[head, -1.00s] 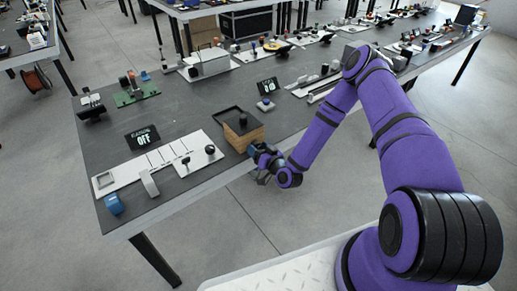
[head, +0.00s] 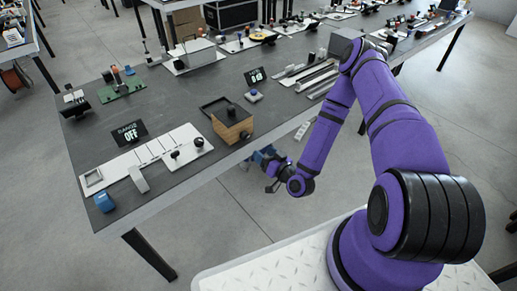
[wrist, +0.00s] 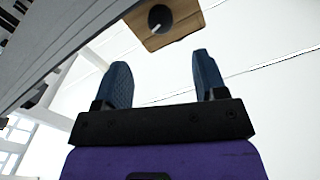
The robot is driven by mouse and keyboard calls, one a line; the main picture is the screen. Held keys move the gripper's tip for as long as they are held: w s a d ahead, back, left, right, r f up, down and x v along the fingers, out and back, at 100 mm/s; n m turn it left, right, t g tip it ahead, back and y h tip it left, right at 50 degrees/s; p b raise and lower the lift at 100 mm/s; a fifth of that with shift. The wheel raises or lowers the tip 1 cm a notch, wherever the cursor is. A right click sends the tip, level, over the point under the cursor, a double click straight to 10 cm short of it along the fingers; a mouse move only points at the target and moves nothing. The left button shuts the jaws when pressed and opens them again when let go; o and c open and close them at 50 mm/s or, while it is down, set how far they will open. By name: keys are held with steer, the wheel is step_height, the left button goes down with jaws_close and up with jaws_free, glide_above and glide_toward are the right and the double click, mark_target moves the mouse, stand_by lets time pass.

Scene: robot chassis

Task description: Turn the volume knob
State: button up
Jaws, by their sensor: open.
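A wooden box (head: 238,130) with a dark top sits at the table's near edge in the head view. In the wrist view, a wooden face (wrist: 188,24) carries a round black knob (wrist: 160,18) with a white pointer mark, at the top centre. A small dark knob (head: 245,135) also shows on the box's front side in the head view. My gripper (wrist: 160,60) is open and empty, its two blue fingers spread below the knob in the picture and apart from it. In the head view my gripper (head: 266,168) hangs off the table edge, right of and below the box.
A white panel (head: 155,152) with knobs and a lever lies left of the box, with an "OFF" display (head: 129,133) behind it. A number display (head: 254,75) stands behind the box.

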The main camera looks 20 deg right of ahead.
mark_target(247, 138)
steer(key=shift+s+d, duration=0.1)
steer(key=shift+s, duration=0.15)
steer(key=w+a+n, duration=0.1)
steer(key=w, duration=0.2)
steer(key=w+a+n, duration=0.1)
steer(key=w+n, duration=0.1)
steer(key=w, duration=0.2)
steer(key=w+a+n, duration=0.1)
steer(key=w, duration=0.2)
steer(key=shift+w+a+n, duration=0.15)
steer(key=shift+w+n, duration=0.05)
steer(key=shift+n, duration=0.1)
stand_by(0.4)
steer(key=c, duration=0.9)
